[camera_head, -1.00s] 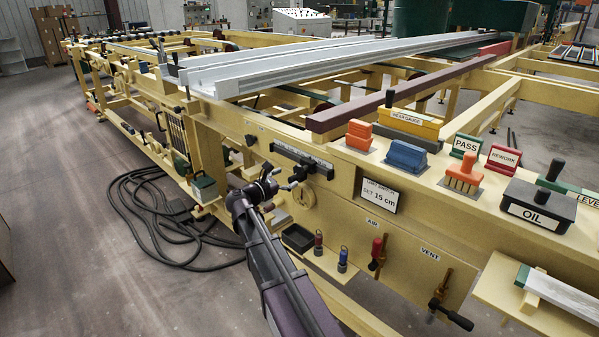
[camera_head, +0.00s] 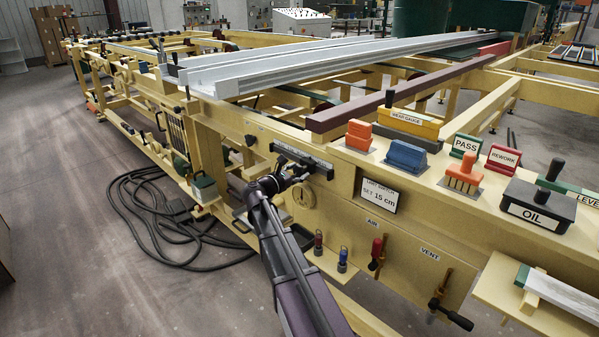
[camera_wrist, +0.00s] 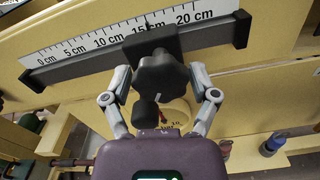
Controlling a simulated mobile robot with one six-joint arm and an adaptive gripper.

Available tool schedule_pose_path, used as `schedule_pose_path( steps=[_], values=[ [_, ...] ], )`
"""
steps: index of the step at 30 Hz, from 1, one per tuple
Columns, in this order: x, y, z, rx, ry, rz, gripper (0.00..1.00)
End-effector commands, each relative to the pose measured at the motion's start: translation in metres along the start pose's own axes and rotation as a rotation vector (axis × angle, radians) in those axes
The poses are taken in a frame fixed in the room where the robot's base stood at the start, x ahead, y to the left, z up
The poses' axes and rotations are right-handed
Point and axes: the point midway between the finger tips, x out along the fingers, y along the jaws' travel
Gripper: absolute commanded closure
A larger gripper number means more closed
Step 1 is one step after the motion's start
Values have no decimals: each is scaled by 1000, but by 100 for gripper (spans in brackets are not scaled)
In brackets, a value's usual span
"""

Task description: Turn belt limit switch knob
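The limit switch knob (camera_wrist: 165,76) is a dark, lobed knob on a black slider block (camera_wrist: 152,40). The block sits on a dark rail under a white scale (camera_wrist: 90,43) marked 0 to 20 cm, close to the 15 cm label. My gripper (camera_wrist: 163,88) has one grey finger on each side of the knob. The fingers are spread, and I see no clear contact. In the head view my gripper (camera_head: 290,177) is at the rail, and its wrist hides most of the knob. A sign (camera_head: 377,196) reads "LIMIT SWITCH SET 15 cm".
A round yellow dial (camera_head: 305,195) sits just below the rail. A black tray (camera_head: 299,236) and small red and blue pieces are on the ledge below. Red-handled AIR (camera_head: 376,252) and black VENT (camera_head: 449,314) valves are to the right. Black hoses (camera_head: 165,220) lie on the floor.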

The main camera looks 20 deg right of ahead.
Motion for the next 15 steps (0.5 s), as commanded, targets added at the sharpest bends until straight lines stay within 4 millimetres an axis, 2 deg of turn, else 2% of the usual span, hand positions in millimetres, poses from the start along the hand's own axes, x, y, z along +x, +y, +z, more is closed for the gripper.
schedule_pose_path(
  steps=[1, 4, 7, 15],
  values=[
    [0, 0, 0, 0, 0, 0, 57],
    [0, 0, 0, 0, 0, 0, 86],
    [5, -2, 0, 0, -1, -3, 86],
    [2, -1, 0, 23, -1, -2, 86]
  ],
)
